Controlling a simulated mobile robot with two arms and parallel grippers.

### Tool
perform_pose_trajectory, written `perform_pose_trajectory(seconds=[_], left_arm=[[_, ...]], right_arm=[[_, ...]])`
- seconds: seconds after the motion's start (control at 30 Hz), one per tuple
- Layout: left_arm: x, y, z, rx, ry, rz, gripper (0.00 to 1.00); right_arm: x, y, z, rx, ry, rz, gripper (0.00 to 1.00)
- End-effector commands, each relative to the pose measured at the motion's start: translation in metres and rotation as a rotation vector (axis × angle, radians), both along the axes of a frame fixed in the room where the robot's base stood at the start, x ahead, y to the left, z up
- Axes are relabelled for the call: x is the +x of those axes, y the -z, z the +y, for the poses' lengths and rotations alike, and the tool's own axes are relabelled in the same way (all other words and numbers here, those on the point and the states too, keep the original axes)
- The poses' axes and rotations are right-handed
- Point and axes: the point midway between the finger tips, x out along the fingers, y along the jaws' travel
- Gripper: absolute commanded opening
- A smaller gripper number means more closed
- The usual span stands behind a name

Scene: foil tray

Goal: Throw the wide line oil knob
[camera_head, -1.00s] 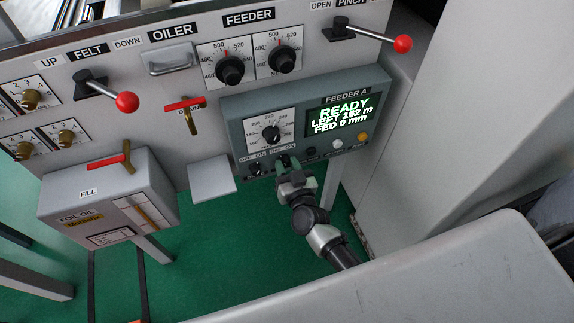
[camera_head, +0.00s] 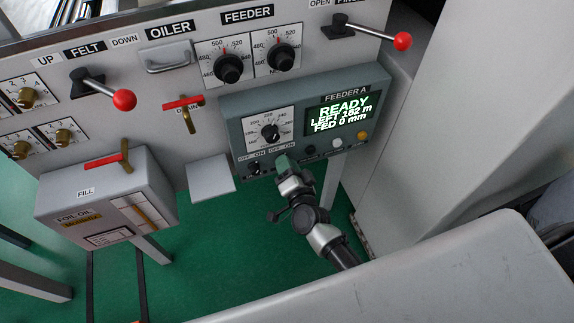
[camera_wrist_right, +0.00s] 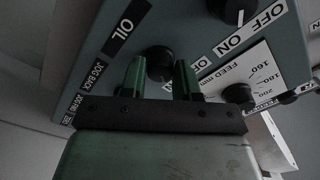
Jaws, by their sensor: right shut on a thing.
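My right gripper (camera_head: 284,163) reaches up to the lower edge of the grey FEEDER A box (camera_head: 227,105). In the right wrist view its two green fingers (camera_wrist_right: 160,80) stand on either side of a round black knob (camera_wrist_right: 159,61) and are shut on it. A black OIL label (camera_wrist_right: 128,27) is beside this knob. An OFF label lies partly behind the finger. In the head view the gripper hides this knob. My left gripper is in neither view.
Another black OFF/ON knob (camera_head: 254,168) sits to the left on the box. A feed dial (camera_head: 270,132) and a lit READY screen (camera_head: 337,115) are above. A foil oil tank (camera_head: 60,200) stands at left. A grey slanted surface (camera_head: 440,270) fills the lower right.

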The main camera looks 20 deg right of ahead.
Motion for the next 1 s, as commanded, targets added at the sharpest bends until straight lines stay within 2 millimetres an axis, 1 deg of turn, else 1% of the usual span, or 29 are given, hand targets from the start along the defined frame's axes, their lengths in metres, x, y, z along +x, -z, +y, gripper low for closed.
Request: perform_pose_trajectory(seconds=[0.13, 0.33, 0.8, 0.83, 0.97, 1.0], left_arm=[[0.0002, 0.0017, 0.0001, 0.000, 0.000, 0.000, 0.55], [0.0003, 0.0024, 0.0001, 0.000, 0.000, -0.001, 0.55], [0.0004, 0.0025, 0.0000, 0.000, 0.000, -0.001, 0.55], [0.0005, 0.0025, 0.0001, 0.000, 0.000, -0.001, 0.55], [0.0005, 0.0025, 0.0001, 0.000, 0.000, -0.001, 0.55], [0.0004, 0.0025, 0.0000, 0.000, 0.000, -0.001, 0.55]], right_arm=[[-0.0004, 0.0011, -0.0003, 0.062, 0.000, 0.004, 0.07], [-0.0004, 0.0011, -0.0004, 0.107, 0.000, 0.005, 0.07], [-0.0004, 0.0011, -0.0004, 0.119, 0.000, 0.005, 0.07], [-0.0004, 0.0011, -0.0004, 0.119, 0.000, 0.005, 0.36], [-0.0003, 0.0008, -0.0004, 0.118, 0.001, 0.005, 0.56], [-0.0003, 0.0008, -0.0004, 0.118, 0.001, 0.005, 0.56]])
